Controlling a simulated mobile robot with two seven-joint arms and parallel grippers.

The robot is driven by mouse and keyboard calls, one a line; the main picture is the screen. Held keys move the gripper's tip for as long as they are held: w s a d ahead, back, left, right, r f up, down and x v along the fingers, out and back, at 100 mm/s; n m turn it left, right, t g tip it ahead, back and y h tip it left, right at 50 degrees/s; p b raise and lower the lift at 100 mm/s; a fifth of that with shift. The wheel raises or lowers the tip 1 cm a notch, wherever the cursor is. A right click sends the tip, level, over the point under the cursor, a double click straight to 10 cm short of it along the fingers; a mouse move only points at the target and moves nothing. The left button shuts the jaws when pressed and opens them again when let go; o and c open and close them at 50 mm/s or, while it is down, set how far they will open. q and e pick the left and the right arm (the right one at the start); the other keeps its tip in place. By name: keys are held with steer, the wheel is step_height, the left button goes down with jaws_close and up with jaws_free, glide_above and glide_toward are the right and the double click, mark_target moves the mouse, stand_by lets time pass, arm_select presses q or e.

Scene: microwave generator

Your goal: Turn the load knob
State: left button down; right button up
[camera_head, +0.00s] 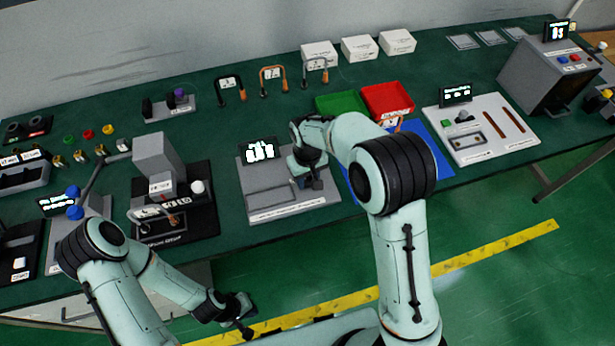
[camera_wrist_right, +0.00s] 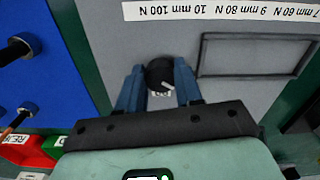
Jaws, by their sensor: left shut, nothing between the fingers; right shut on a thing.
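The load knob (camera_wrist_right: 158,70) is black and round, with a white pointer mark, and sits on a grey panel (camera_wrist_right: 105,25). In the right wrist view, the blue fingers of my right gripper (camera_wrist_right: 160,86) are on either side of it, shut on it. In the head view my right gripper (camera_head: 314,183) is low over the right part of the same grey panel (camera_head: 290,214), and the arm hides the knob. My left gripper (camera_head: 246,331) is shut and empty, off the table's front edge, above the floor.
A lit display (camera_head: 261,151) stands at the panel's back edge. A grey press (camera_head: 158,160) stands to the left. A blue mat (camera_head: 432,150), a red tray (camera_head: 388,101) and a green tray (camera_head: 340,103) lie to the right and behind, close to my right arm.

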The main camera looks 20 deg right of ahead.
mark_target(306, 180)
steer(key=m, duration=0.5)
steer(key=shift+a, duration=0.1)
arm_select(q)
steer(key=shift+w+r, duration=0.2)
arm_select(e)
steer(key=m, duration=0.5)
steer(key=shift+w, duration=0.1)
steer(key=shift+a+m, duration=0.1)
steer(key=shift+m, duration=0.3)
steer(key=o, duration=1)
steer(key=shift+o, duration=0.2)
arm_select(q)
steer(key=shift+w+r+p, duration=0.65)
steer(key=shift+w, duration=0.05)
arm_select(e)
step_height(306, 180, up, 14)
steer(key=shift+f, duration=0.25)
